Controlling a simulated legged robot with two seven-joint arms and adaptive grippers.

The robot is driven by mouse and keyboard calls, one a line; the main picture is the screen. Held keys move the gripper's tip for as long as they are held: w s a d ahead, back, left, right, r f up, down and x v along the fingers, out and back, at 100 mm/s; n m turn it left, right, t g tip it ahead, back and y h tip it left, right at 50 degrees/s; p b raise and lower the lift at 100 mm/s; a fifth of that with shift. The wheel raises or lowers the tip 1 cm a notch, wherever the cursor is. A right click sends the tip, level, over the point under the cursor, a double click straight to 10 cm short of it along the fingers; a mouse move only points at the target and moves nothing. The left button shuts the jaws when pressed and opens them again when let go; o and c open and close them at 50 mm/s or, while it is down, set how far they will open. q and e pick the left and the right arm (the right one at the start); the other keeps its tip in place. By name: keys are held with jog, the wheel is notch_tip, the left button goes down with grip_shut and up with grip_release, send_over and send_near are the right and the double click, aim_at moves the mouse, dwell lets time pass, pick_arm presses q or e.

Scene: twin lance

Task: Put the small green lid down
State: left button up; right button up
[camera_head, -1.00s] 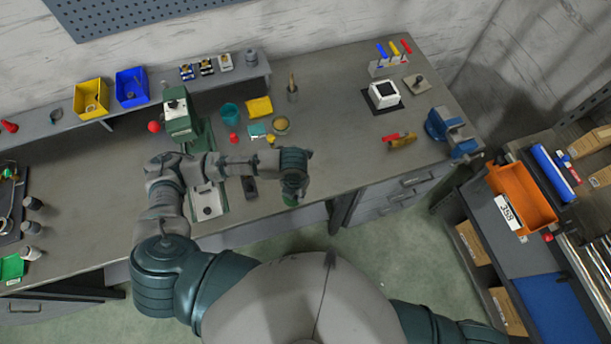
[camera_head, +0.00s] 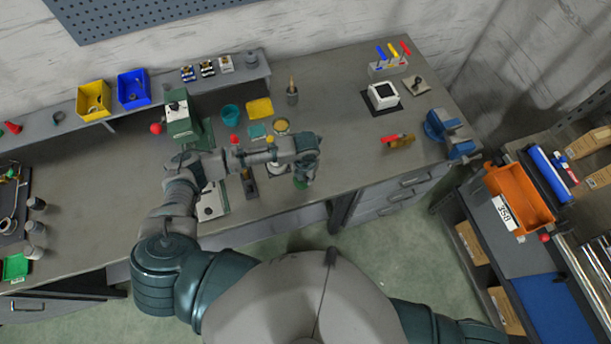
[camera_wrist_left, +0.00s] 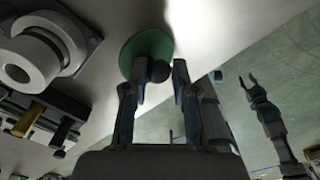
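The small green lid (camera_head: 301,184) is a round disc under my left gripper (camera_head: 304,172), near the front edge of the workbench (camera_head: 345,165). In the left wrist view the lid (camera_wrist_left: 146,48) has a dark knob (camera_wrist_left: 158,71) between the fingertips of my left gripper (camera_wrist_left: 159,75). The fingers look closed on the knob, with little or no gap. Whether the lid touches the bench is hard to tell. My right gripper (camera_wrist_left: 249,82) shows in the background of the left wrist view, open and empty, away from the bench.
A pale round fitting (camera_wrist_left: 30,60) stands beside the lid in the left wrist view. A dark narrow holder (camera_head: 249,184) and a green-and-grey machine (camera_head: 180,122) are left of the gripper.

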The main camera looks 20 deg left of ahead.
aim_at(306, 179)
pick_arm(q)
jog(key=shift+o, duration=1.1)
jog(key=shift+d, duration=0.15)
notch_tip(306, 179, up, 12)
jog(key=b, duration=0.1)
